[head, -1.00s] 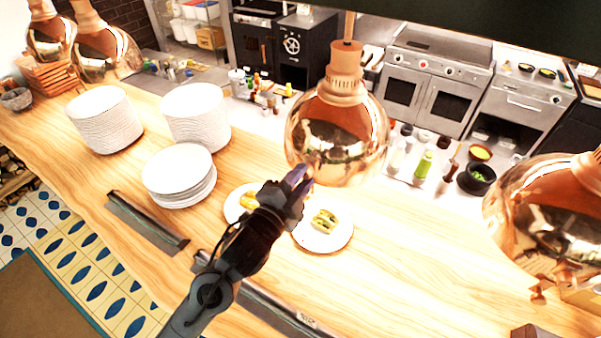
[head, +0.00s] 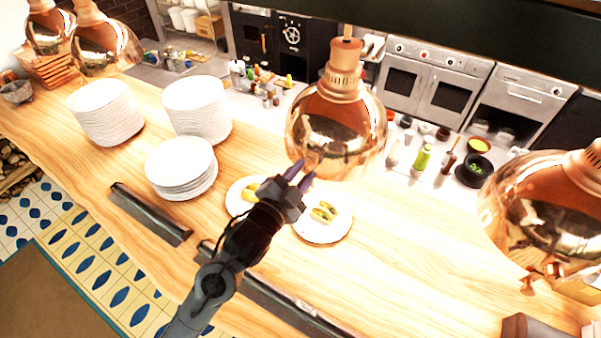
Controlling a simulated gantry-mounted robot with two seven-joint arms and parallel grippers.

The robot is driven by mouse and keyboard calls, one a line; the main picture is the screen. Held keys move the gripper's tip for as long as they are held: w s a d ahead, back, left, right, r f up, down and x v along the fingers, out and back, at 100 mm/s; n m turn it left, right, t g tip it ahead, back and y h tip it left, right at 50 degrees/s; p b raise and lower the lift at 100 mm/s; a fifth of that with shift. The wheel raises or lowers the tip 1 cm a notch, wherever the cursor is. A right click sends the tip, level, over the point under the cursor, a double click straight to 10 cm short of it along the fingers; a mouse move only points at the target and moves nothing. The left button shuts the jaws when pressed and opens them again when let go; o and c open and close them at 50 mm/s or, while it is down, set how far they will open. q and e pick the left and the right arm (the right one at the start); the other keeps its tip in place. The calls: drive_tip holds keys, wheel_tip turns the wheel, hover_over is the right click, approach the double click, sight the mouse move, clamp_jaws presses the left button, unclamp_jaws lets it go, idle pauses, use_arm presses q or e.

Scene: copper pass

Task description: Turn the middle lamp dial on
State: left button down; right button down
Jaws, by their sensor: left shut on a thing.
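The middle copper heat lamp (head: 338,125) hangs over the wooden counter. My left gripper (head: 302,176) reaches up from below to the lower left rim of this lamp. Its two purple fingertips close around the spot where the lamp's small dial sits; the dial is mostly hidden between them. Whether the lamp is lit I cannot tell. The right lamp (head: 550,210) shows a similar small copper dial (head: 527,286) under its rim. My right gripper is out of view.
Two white plates with food, one on the left (head: 240,204) and one on the right (head: 334,231), lie under the left gripper. Several plate stacks (head: 182,165) stand to the left. Dark metal rails (head: 150,213) line the counter's front edge.

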use_arm(q)
drive_tip(key=c, duration=0.9)
unclamp_jaws()
drive_tip(key=shift+o, duration=0.2)
drive_tip(key=shift+s+a, duration=0.3)
drive_tip(key=shift+s, duration=0.25)
drive_tip(key=b+v, duration=0.3)
drive_tip(key=v, duration=0.6)
drive_tip(key=shift+s, duration=0.25)
drive_tip(key=shift+a, duration=0.1)
